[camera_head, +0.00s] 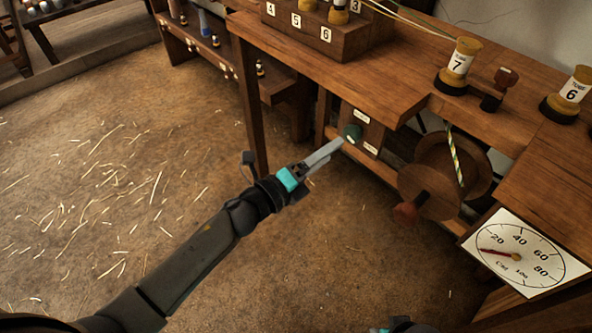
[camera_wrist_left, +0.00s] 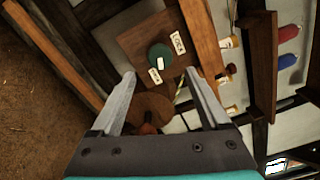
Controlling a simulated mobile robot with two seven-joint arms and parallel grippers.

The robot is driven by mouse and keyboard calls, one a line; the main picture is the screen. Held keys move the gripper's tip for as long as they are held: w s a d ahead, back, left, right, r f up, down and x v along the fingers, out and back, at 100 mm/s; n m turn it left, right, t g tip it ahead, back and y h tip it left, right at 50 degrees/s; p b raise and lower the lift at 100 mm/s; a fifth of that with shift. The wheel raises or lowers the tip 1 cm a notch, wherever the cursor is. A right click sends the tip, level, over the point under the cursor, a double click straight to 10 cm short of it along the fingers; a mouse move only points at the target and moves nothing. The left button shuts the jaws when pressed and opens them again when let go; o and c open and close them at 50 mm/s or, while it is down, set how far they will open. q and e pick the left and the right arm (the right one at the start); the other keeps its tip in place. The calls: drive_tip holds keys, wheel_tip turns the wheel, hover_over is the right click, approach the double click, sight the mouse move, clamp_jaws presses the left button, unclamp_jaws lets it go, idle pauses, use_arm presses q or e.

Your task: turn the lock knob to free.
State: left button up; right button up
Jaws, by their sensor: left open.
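The lock knob (camera_head: 352,133) is a round green knob with a white mark, on a wooden panel (camera_head: 373,135) below the bench top. The knob also shows in the left wrist view (camera_wrist_left: 160,54), just beyond and between my fingertips. My left gripper (camera_head: 338,145) is open and empty, its fingers pointing at the knob. Whether they touch it I cannot tell. Only a sliver of my right arm's end shows at the bottom edge; its fingers are hidden.
A wooden reel (camera_head: 432,189) with a red-brown handle (camera_head: 405,213) is right of the knob. The bench top (camera_head: 400,60) overhangs the panel. A dial gauge (camera_head: 525,253) stands at lower right. Spools 7 (camera_head: 459,66) and 6 (camera_head: 572,92) stand on the bench.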

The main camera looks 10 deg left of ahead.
use_arm(q)
drive_tip(key=v, duration=0.8)
drive_tip(key=shift+s+p, duration=0.15)
drive_tip(key=shift+p, duration=0.3)
use_arm(e)
drive_tip(key=shift+s+f, duration=0.65)
drive_tip(key=shift+f, duration=0.25)
use_arm(q)
drive_tip(key=shift+a, duration=0.1)
